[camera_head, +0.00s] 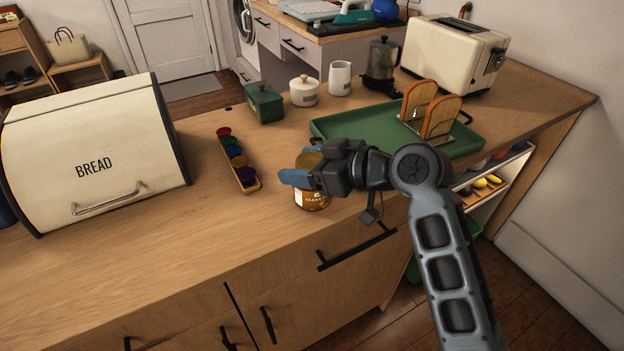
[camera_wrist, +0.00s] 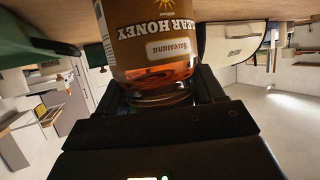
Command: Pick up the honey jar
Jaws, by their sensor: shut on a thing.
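The honey jar (camera_head: 312,198) is at the front of the wooden counter, with a gold lid and a brown label. It also shows in the wrist view (camera_wrist: 150,45), upside down in the picture, with "CLEAR HONEY" on its label. My gripper (camera_head: 304,176) reaches in from the right and is shut on the jar near its lid. The blue fingers hide part of the jar in the head view. The jar looks upright; I cannot tell whether its base touches the counter.
A narrow wooden holder with coloured pods (camera_head: 242,178) lies just left of the jar. A cream bread bin (camera_head: 95,140) stands further left. A green tray (camera_head: 345,126) with a toast rack (camera_head: 428,112) is behind my arm. A green box (camera_head: 264,104) stands behind. The front-left counter is clear.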

